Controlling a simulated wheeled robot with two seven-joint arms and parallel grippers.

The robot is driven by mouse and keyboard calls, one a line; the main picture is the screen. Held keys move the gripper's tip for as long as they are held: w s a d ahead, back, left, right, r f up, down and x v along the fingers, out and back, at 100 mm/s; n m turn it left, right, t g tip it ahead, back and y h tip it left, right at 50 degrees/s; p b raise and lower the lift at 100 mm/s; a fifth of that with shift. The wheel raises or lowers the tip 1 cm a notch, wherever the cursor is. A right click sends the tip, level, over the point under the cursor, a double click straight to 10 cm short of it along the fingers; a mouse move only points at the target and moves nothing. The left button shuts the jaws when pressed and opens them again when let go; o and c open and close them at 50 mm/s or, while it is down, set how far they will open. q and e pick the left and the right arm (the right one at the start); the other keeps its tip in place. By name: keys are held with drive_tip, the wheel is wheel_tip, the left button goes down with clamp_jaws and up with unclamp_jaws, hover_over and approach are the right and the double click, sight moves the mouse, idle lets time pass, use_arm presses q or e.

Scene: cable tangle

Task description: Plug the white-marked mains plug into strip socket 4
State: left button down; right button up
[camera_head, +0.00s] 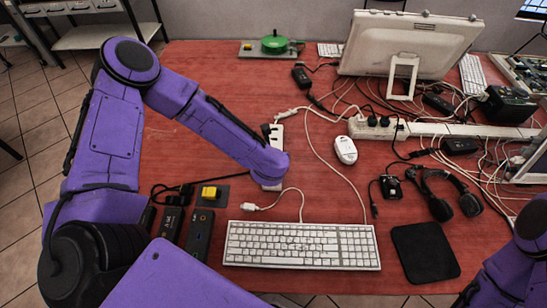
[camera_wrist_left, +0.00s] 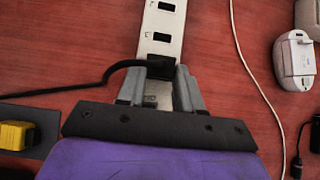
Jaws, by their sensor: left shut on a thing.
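A pale power strip (camera_head: 277,137) lies on the red table under my left wrist. In the left wrist view the strip (camera_wrist_left: 152,50) runs up the picture, with dark sockets beyond my fingers; its labels are too small to read. My left gripper (camera_wrist_left: 157,76) is shut on a black plug (camera_wrist_left: 160,67), whose black cable leads off left. The plug is over the strip; I cannot tell whether it is seated or just above. No white mark shows on it. The head view hides the fingers and plug. My right arm shows at the lower right, its gripper out of view.
Black adapters (camera_head: 200,236) and a yellow switch (camera_head: 209,192) lie left. Tangled cables, another strip (camera_head: 455,129) and a headset (camera_head: 438,202) crowd the right.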

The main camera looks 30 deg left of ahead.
use_arm(q)
drive_tip(key=c, duration=0.7)
unclamp_jaws()
drive_tip(key=shift+f, duration=0.1)
drive_tip(key=shift+o, duration=0.2)
drive_tip(key=b+v, duration=0.1)
drive_tip(key=v, duration=0.9)
drive_tip(key=shift+s+r+b, duration=0.15)
drive_tip(key=shift+r+b, duration=0.1)
drive_tip(key=shift+b, duration=0.05)
